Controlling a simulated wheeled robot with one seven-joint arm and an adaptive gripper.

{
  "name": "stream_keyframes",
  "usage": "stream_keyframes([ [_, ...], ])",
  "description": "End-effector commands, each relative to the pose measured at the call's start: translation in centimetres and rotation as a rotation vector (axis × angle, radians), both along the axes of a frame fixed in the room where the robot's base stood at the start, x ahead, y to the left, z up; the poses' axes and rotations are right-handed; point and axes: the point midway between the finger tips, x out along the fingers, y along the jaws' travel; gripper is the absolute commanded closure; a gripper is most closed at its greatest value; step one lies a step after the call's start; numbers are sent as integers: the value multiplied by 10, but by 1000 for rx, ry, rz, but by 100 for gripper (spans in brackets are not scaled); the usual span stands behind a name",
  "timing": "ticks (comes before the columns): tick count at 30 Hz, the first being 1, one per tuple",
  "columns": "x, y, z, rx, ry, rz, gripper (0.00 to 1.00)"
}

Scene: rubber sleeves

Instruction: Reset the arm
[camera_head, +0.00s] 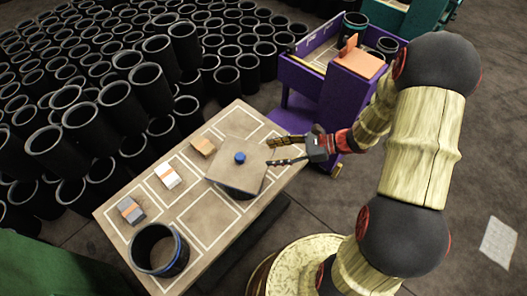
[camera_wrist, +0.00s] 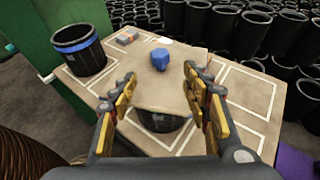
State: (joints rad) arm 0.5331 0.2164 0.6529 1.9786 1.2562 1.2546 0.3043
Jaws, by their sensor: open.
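My gripper (camera_head: 287,153) is open and empty. It hangs at the right side of the table, beside a square tan lid with a blue knob. The lid (camera_head: 228,177) rests on top of a black sleeve (camera_head: 236,190), which it mostly hides. In the wrist view the gripper's fingers (camera_wrist: 165,92) stand apart, with the lid (camera_wrist: 150,88) and its blue knob (camera_wrist: 160,60) beyond and between them. The knob also shows in the head view (camera_head: 240,158). The fingers do not appear to hold anything.
The table (camera_head: 187,212) has white outlined squares. It bears an open black sleeve with a blue band (camera_head: 160,250) and small blocks in grey (camera_head: 130,210), white (camera_head: 168,176) and orange (camera_head: 204,146). A purple cart (camera_head: 312,82) stands behind. Many black sleeves (camera_head: 75,95) crowd the left floor.

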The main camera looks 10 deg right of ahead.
Motion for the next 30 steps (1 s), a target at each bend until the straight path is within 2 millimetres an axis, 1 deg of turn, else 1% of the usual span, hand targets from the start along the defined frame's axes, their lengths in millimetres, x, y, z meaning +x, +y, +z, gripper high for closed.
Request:
stream_keyframes([
  [3, -1, -4, 2, 0, 0, -1, 52],
  [10, -2, -5, 2, -1, -4, 2, 52],
  [12, -3, -6, -2, -22, -19, 13, 52],
  [13, -7, -6, -5, -38, -25, 32, 52],
  [14, -12, -6, -9, -52, -26, 53, 52],
  [18, -51, -4, -24, -134, -35, 193, 52],
  [20, -68, -7, -23, -188, -59, 269, 52],
  [24, -100, -16, -9, -343, -149, 475, 52],
  [26, -112, -21, -1, -415, -194, 568, 52],
  [30, -131, -35, 26, -600, -318, 786, 52],
])
